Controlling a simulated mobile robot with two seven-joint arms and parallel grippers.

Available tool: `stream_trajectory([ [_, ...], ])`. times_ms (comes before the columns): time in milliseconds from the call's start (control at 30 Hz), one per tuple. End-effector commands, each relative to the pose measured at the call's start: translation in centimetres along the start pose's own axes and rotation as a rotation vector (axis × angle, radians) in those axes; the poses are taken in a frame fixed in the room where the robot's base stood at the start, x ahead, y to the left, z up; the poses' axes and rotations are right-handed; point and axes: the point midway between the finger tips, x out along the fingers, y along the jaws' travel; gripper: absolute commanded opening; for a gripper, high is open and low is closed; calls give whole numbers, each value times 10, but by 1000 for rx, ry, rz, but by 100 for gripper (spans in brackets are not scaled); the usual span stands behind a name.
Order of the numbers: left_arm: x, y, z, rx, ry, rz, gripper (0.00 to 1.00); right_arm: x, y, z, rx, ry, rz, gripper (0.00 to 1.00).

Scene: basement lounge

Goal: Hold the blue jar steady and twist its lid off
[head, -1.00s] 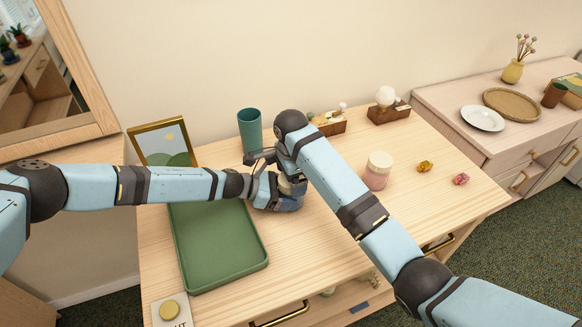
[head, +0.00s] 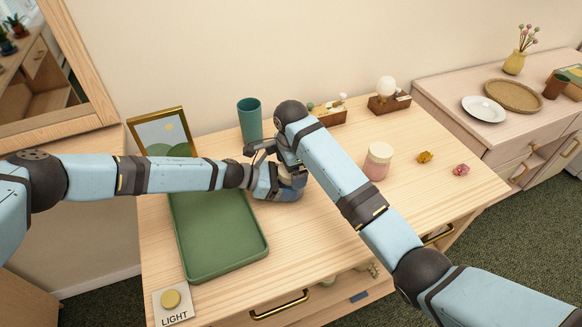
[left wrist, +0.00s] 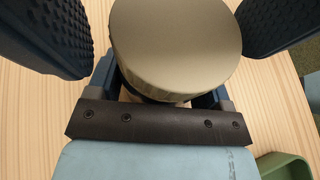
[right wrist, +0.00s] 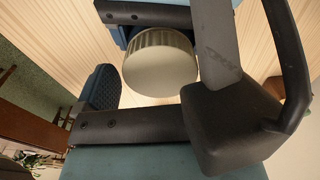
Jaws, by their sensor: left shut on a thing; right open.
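The blue jar is mostly hidden behind my arms in the head view. Its pale ribbed lid (left wrist: 178,45) fills the top of the left wrist view, and it also shows in the right wrist view (right wrist: 160,68). My left gripper (head: 288,187) is shut on the jar, with one dark finger to each side below the lid. The jar stands over the tabletop; its base is hidden. My right gripper (head: 287,167) is open at the jar from above. The right wrist view shows the lid between its parts; I cannot tell whether it touches.
A green tray (head: 222,278) lies in front of the left arm, with a light switch (head: 172,300) at the near corner. A pink jar with a cream lid (head: 377,165) stands to the right. A teal cup (head: 250,120) and picture frame (head: 165,140) stand behind.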

Motion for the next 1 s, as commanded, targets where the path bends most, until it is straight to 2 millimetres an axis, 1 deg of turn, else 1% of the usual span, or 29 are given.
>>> stream_trajectory([
  [133,0,0,0,0,0,0,7,-14,-1,0,-1,-1,-3,97],
  [333,0,0,0,0,0,0,7,-40,0,1,-1,-2,-3,97],
  [400,0,0,0,0,0,0,7,-44,0,1,-1,-1,-1,97],
  [567,0,0,0,0,0,0,7,-44,0,0,0,0,0,97],
  [600,0,0,0,0,0,0,76,-44,0,0,0,0,0,97],
  [667,0,0,0,0,0,0,89,-44,0,0,0,0,0,97],
  [700,0,0,0,0,0,0,99,-44,0,0,0,0,0,97],
  [733,0,0,0,0,0,0,100,-44,0,0,0,0,0,97],
  [900,0,0,0,0,0,0,100,-44,0,0,0,0,-1,97],
  [1000,-4,0,0,0,0,1,100,-44,0,0,0,0,-1,97],
])
